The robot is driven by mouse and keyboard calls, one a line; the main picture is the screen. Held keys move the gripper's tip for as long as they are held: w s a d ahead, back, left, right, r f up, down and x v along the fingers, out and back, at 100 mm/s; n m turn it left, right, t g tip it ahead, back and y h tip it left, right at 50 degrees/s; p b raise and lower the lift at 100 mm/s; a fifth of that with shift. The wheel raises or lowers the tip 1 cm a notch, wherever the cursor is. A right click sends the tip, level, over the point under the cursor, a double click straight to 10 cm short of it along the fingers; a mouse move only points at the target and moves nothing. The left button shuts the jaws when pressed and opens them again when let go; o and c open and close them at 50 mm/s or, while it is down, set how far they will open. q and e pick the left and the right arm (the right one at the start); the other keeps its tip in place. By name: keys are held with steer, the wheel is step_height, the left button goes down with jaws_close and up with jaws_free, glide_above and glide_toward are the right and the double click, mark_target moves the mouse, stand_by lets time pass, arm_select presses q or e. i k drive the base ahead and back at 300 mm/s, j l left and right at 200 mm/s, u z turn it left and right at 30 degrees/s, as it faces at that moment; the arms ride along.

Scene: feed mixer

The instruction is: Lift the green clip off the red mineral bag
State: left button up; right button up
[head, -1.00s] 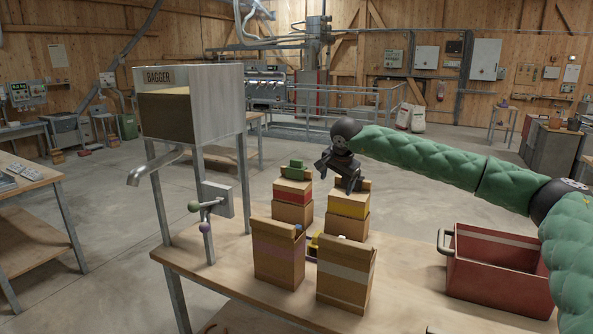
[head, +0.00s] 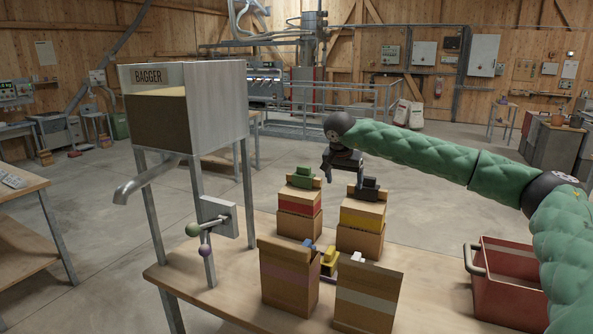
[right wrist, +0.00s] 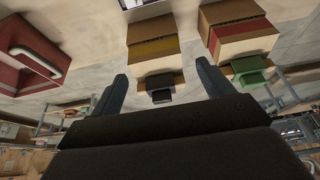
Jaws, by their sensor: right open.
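The red mineral bag (head: 299,207), a brown bag with a red band, stands at the back left of the bags on the table. The green clip (head: 301,177) sits on its top. My right gripper (head: 345,178) is open and empty, above and to the right of the green clip, near the black clip (head: 368,188) on the yellow-banded bag (head: 362,217). In the right wrist view the black clip (right wrist: 160,88) shows between the fingertips, and the green clip (right wrist: 250,70) is outside them, to the right. My left gripper is not in view.
Two more bags, a purple-banded one (head: 288,278) and a white-banded one (head: 367,298), stand in front. Small yellow and blue items (head: 329,262) lie between the bags. A red crate (head: 510,285) is at the right, and the bagger (head: 185,105) stands at the left.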

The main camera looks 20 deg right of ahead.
mark_target(303, 177)
steer(key=i, duration=1)
